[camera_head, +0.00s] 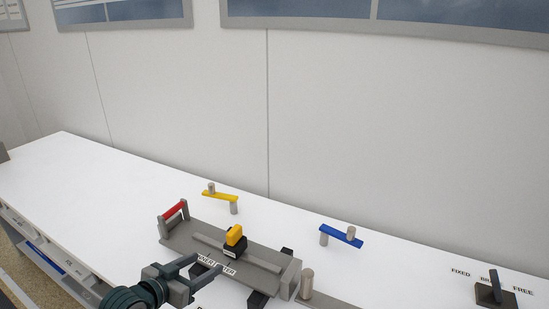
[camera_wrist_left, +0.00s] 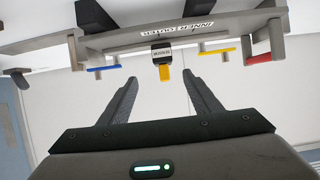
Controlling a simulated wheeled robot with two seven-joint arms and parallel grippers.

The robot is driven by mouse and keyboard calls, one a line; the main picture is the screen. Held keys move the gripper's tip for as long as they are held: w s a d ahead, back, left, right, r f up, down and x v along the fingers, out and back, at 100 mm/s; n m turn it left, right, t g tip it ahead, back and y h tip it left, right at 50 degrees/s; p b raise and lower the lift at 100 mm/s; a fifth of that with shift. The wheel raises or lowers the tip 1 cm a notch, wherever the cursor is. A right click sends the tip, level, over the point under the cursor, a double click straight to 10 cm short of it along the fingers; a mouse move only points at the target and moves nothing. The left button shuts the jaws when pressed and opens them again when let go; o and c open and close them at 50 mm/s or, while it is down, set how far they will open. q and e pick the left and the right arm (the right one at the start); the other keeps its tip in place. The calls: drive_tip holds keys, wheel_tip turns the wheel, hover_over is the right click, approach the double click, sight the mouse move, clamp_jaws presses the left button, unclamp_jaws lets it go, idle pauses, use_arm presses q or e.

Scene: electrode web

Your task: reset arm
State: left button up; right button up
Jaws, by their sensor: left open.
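My left gripper (camera_head: 205,274) is open and empty in the head view, in front of a grey fixture (camera_head: 190,240). Its two fingers also show spread apart in the left wrist view (camera_wrist_left: 162,100). A block with a yellow top and black base (camera_head: 235,240) sits on the fixture's rail, beyond the fingers and apart from them. The block also shows in the left wrist view (camera_wrist_left: 163,73), seen between the fingertips. The fixture has a red handle (camera_head: 174,211) at its left end and a label reading INNER and OUTER on its front. My right gripper is in neither view.
A yellow bar (camera_head: 219,195) and a blue bar (camera_head: 341,236) stand on grey posts behind the fixture. A grey post (camera_head: 307,283) is beside its right end. The white table's left part (camera_head: 80,180) is clear.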

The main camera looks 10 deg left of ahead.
use_arm(q)
drive_tip(key=s+d+f, duration=0.1)
drive_tip(key=s+f, duration=0.1)
drive_tip(key=s+f+g, duration=0.1)
drive_tip(key=s+f, duration=0.2)
drive_tip(key=s+d+f+g+y, duration=0.1)
drive_tip(key=s+f, duration=0.2)
drive_tip(key=shift+s+d, duration=0.25)
drive_tip(key=shift+d, duration=0.1)
drive_tip(key=s+d+f+n+g+y, duration=0.15)
drive_tip(key=s+f+g, duration=0.3)
drive_tip(key=s, duration=0.85)
drive_tip(key=s+f+n+g+y, duration=0.1)
drive_tip(key=s+f+g+y, duration=0.3)
drive_tip(key=s, duration=1)
wheel_tip(320, 180, down, 28)
drive_tip(key=f+h, duration=0.1)
drive_tip(key=h, duration=0.1)
drive_tip(key=s+a+f+g, duration=0.1)
drive_tip(key=s+a+f, duration=0.2)
drive_tip(key=s+f, duration=1.5)
drive_tip(key=shift+s+f+m+b, duration=0.35)
drive_tip(key=shift+s+m+b, duration=0.1)
drive_tip(key=shift+s, duration=0.1)
